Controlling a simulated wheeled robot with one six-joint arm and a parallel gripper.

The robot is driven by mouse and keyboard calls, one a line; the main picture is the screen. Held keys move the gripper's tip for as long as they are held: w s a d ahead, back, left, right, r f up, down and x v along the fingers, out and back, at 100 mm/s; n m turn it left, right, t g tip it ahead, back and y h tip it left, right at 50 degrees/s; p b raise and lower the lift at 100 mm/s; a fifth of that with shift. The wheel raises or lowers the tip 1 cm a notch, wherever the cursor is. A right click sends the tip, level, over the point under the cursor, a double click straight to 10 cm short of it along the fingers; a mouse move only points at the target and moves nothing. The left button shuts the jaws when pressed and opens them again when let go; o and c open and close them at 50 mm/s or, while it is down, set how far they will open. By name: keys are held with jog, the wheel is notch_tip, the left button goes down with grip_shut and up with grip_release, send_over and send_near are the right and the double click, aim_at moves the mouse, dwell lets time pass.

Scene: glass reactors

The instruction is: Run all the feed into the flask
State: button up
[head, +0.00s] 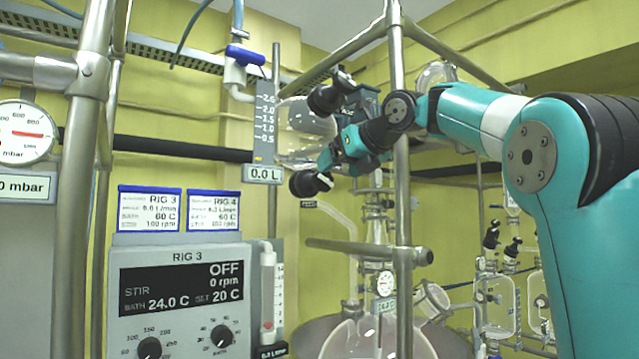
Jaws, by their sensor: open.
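The feed vessel (312,122) is a clear glass bulb behind the steel frame, partly covered by my arm. The scale beside it carries a 0.0 L readout (263,174). A black knob with a white mark (308,183) sits below the vessel, above a small tag that seems to read FEED. My gripper (328,160) is open, just above and right of this knob; I cannot tell whether it touches it. The round glass flask (365,338) is at the bottom centre, cut off by the picture edge. No liquid is clearly visible in either vessel.
A steel upright (402,215) and a horizontal bar (355,246) stand close to my arm. The RIG 3 control box (182,290) shows stir OFF, 0 rpm and bath 24.0 C. A pressure gauge (22,131) is at left. More glassware (495,300) stands at right.

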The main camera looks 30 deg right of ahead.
aim_at(326, 178)
jog(key=p+x, duration=0.2)
jog(key=x, duration=0.5)
jog(key=shift+w, duration=0.3)
jog(key=shift+w+f, duration=0.35)
jog(key=shift+w, duration=0.05)
jog(key=c, duration=0.9)
